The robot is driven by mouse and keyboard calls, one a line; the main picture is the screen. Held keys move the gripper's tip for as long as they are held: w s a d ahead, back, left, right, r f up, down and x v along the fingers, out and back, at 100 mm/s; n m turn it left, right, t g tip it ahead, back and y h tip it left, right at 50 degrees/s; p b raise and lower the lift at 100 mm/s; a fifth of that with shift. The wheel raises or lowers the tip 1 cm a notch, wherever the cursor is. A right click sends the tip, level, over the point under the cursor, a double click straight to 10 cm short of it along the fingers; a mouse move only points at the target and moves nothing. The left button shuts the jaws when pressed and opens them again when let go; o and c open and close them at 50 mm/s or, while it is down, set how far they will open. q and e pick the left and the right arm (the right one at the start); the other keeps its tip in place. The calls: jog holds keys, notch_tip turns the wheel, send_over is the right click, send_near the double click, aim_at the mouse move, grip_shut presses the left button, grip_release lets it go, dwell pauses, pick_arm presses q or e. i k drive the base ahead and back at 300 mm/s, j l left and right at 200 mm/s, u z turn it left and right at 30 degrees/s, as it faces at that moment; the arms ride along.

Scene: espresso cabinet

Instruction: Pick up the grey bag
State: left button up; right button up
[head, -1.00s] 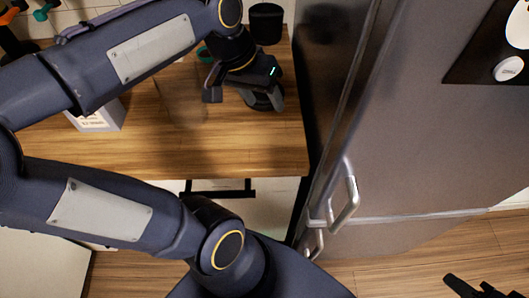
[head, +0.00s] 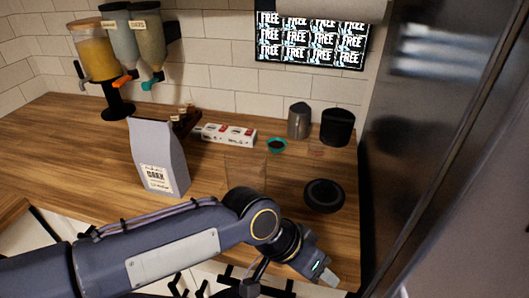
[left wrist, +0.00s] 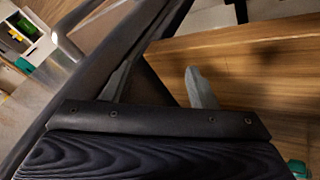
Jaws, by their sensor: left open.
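The grey bag (head: 160,145), with a pale label reading "DARK", stands upright on the wooden counter in the left half of the head view. My left gripper (head: 298,281) is low in the head view, near the counter's front edge, to the right of and nearer than the bag. It is open and apart from the bag. In the left wrist view its two fingers (left wrist: 160,86) are spread, with nothing seen between them but the counter edge and dark surfaces behind. The bag is not visible in that view. My right gripper is not in view.
Several dispensers (head: 115,50) hang behind the bag. A white-and-red box (head: 228,134), a teal-rimmed cup (head: 277,146), a grey pitcher (head: 299,121), a black canister (head: 337,127) and a round black object (head: 324,195) stand on the counter (head: 65,150). The fridge (head: 445,150) bounds the right side.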

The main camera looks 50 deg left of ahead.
aim_at(158, 156)
jog(key=k+j+u, duration=0.3)
jog(key=j+u, duration=0.15)
jog(key=u, duration=1.9)
jog(key=j, duration=0.1)
